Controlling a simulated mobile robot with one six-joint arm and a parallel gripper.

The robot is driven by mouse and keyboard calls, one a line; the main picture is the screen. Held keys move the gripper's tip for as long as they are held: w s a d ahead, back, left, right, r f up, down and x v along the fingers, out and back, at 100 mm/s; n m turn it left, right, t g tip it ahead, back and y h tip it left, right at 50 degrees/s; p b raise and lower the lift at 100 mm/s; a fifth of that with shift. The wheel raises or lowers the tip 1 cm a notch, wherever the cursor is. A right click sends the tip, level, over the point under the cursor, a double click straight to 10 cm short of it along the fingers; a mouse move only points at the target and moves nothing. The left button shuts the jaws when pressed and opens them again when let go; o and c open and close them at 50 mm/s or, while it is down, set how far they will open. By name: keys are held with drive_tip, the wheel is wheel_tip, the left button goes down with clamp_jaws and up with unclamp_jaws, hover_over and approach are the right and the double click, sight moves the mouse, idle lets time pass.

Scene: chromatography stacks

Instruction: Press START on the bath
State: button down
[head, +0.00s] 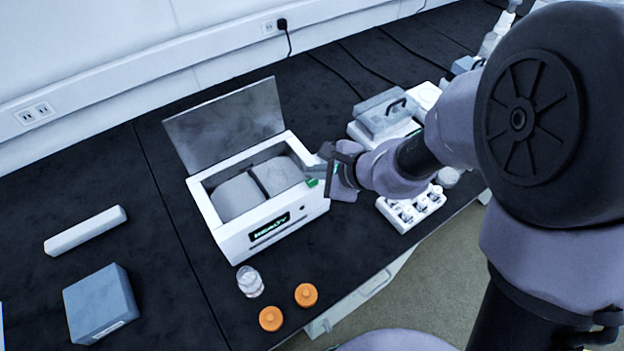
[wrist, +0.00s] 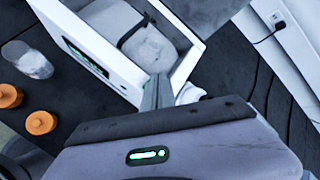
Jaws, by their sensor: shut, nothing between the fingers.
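The bath (head: 238,236) is a white box with its grey lid (head: 228,122) raised at the back. Inside it are rounded grey shapes with a dark gap between them. A dark panel with lit green lettering (head: 270,227) is on its front; I cannot make out a START button. In the wrist view the bath (wrist: 100,52) fills the upper middle, with its front panel (wrist: 86,58) on the left. My gripper (head: 322,160) is at the bath's right side, near the rim; its fingers (wrist: 157,92) are shut and empty. I cannot tell whether they touch the bath.
A clear jar (head: 250,281) and two orange caps (head: 306,294) (head: 271,318) stand before the bath. A white rack of vials (head: 412,208) and a clear-lidded box (head: 384,112) are to the right. A blue-grey box (head: 100,303) and white bar (head: 85,230) lie left, with clear bench between.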

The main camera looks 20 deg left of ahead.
sight(315, 183)
drive_tip(key=shift+f+b, duration=0.4)
drive_tip(key=shift+f+b, duration=0.4)
drive_tip(key=shift+b, duration=0.1)
idle(0.5)
drive_tip(key=shift+r, duration=0.1)
drive_tip(key=shift+r+p, duration=0.55)
drive_tip(key=shift+r, duration=0.2)
drive_tip(key=shift+r+p, duration=1.95)
drive_tip(key=shift+r, duration=0.55)
